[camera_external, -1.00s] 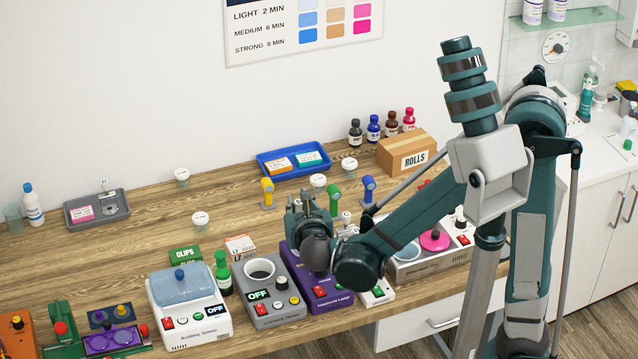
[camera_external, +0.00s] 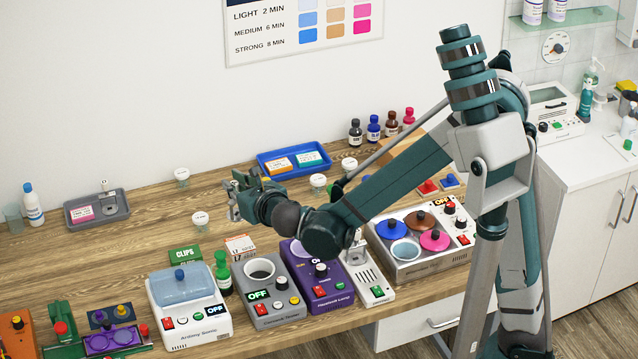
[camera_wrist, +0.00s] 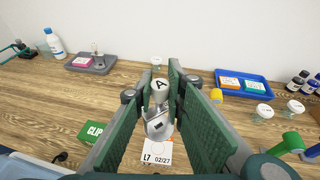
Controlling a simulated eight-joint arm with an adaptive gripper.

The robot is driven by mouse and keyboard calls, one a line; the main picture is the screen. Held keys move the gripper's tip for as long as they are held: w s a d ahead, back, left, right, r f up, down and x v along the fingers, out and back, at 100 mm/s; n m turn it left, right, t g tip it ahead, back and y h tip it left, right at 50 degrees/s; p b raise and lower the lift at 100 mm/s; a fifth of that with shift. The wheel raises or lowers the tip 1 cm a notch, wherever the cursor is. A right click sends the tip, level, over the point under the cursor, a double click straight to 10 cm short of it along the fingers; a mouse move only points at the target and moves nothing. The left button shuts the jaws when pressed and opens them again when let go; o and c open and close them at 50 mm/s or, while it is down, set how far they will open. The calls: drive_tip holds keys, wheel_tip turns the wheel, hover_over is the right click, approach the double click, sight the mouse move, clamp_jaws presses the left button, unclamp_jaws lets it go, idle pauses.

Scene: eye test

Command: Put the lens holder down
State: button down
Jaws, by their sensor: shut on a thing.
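My gripper (camera_external: 243,200) is shut on the lens holder (camera_wrist: 158,122), a grey metal piece with a round white top marked "A". In the external view the lens holder (camera_external: 233,208) shows only partly at the jaws, above the wooden table. In the wrist view it sits between the green finger pads, apart from the table. A grey tray (camera_external: 121,206) with a pink label and another small metal piece lies at the left back; the tray also shows in the wrist view (camera_wrist: 88,69). A white card marked L7 (camera_wrist: 156,157) shows below the lens holder.
A blue tray (camera_external: 300,173) with labelled packs is behind my arm. Small lidded cups (camera_external: 200,220) stand around the gripper. The green clips box (camera_external: 184,257) and a row of devices (camera_external: 190,310) line the front.

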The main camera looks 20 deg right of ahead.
sight(237, 214)
drive_tip(key=shift+f+b, duration=0.65)
drive_tip(key=shift+f, duration=2.45)
drive_tip(key=shift+f, duration=0.15)
drive_tip(key=shift+f+b, duration=0.4)
drive_tip(key=shift+f, duration=1.35)
drive_tip(key=shift+f, duration=0.2)
drive_tip(key=c, duration=2.4)
unclamp_jaws()
drive_tip(key=shift+r, duration=0.1)
drive_tip(key=shift+o, duration=0.2)
drive_tip(key=shift+r, duration=0.1)
drive_tip(key=p+v, duration=0.1)
drive_tip(key=v, duration=1.1)
